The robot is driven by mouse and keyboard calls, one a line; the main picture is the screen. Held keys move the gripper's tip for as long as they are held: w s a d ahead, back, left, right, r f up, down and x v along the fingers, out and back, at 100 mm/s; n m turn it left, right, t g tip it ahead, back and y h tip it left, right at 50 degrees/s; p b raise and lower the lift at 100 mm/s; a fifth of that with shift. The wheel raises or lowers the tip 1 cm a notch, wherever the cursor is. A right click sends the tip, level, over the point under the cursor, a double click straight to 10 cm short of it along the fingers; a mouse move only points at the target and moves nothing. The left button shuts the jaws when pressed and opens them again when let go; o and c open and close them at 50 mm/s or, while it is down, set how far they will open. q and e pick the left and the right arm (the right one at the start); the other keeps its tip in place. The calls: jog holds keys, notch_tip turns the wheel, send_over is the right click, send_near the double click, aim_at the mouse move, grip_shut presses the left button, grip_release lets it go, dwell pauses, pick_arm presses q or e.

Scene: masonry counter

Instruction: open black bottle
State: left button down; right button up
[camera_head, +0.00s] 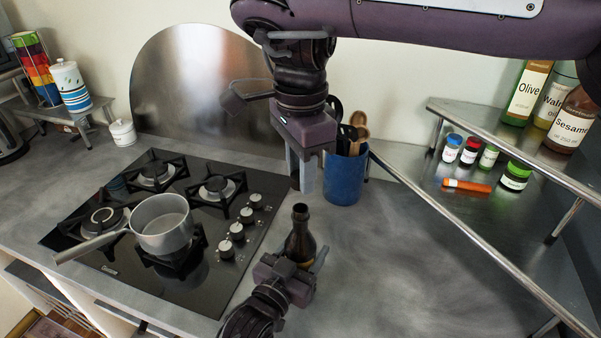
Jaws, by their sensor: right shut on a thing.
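The black bottle (299,243) stands upright on the counter, right of the hob. Its dark neck points up and its mouth looks uncapped. My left gripper (303,256) comes from below and has its jaws at the lower part of the bottle. One finger shows on the bottle's right side; the other is hidden, so its grip is unclear. My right gripper (301,180) points down above the bottle, apart from its mouth. It is shut on a small dark thing, mostly hidden between the fingers, that may be the bottle's cap.
A black gas hob (215,263) with a grey saucepan (163,226) lies to the left. A blue utensil pot (345,180) stands close behind the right gripper. A metal corner shelf (470,110) holds oil bottles, with small jars below. The counter to the right of the bottle is clear.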

aim_at(301, 208)
pick_arm(q)
jog(key=shift+c, duration=2.2)
grip_release()
pick_arm(e)
jog(key=shift+f, duration=0.15)
notch_tip(301, 208, down, 3)
jog(key=b, duration=0.2)
jog(key=shift+r+b, duration=0.2)
jog(key=shift+b, duration=0.2)
pick_arm(q)
jog(key=v, duration=1.2)
pick_arm(e)
jog(key=shift+f, duration=0.1)
